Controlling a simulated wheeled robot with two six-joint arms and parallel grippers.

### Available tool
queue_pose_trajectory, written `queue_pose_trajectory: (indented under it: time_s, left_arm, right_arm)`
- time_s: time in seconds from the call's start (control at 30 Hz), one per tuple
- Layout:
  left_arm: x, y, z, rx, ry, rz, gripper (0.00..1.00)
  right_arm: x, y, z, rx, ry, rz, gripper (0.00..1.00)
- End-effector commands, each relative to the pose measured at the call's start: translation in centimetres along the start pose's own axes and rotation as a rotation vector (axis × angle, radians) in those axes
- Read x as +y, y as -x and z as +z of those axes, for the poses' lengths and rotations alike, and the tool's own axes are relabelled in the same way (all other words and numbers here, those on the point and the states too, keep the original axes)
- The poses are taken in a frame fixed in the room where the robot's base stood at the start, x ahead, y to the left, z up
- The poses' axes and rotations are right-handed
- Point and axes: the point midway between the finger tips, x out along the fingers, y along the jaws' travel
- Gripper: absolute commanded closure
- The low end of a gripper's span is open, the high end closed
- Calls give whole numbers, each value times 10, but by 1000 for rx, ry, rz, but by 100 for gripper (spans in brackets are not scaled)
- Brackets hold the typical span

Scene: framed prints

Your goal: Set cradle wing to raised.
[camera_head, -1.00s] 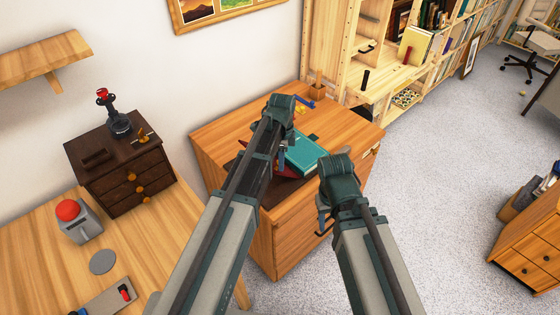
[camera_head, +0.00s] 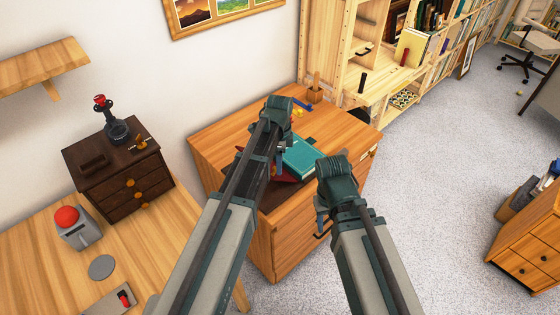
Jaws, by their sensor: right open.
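A teal book (camera_head: 301,157) lies on the wooden cabinet top, with red parts (camera_head: 283,177) showing beside and under it. These red parts may be the cradle, but my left arm covers much of them, and I cannot make out the wing or its position. My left gripper (camera_head: 281,150) points down at the book's left side; its fingers are mostly hidden, and I cannot tell if it touches anything. My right gripper (camera_head: 321,219) is open, lower and nearer, by the cabinet's front edge, apart from the book.
The wooden cabinet (camera_head: 220,133) also carries a small blue object (camera_head: 302,103) and a wooden holder (camera_head: 315,95) at the back. A dark drawer box (camera_head: 108,160) and a red button (camera_head: 67,215) stand on the left table. Open carpet (camera_head: 430,180) lies to the right.

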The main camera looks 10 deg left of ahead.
Motion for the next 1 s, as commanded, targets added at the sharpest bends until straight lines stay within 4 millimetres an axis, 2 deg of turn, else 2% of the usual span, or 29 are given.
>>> queue_pose_trajectory:
  time_s: [0.03, 0.7, 0.83, 1.0]
  left_arm:
    - [0, 11, 0, 0, 0, 0, 38]
    - [-1, 111, -2, 2, -2, -1, 38]
    - [-2, 122, -2, 2, -2, -1, 38]
    - [-2, 125, -3, 3, -2, -1, 38]
  right_arm:
    - [1, 11, 1, 0, 0, 0, 50]
    - [10, 110, 6, 0, 1, 0, 50]
    - [12, 122, 7, 0, 2, 0, 50]
    - [12, 124, 7, 0, 2, 0, 50]
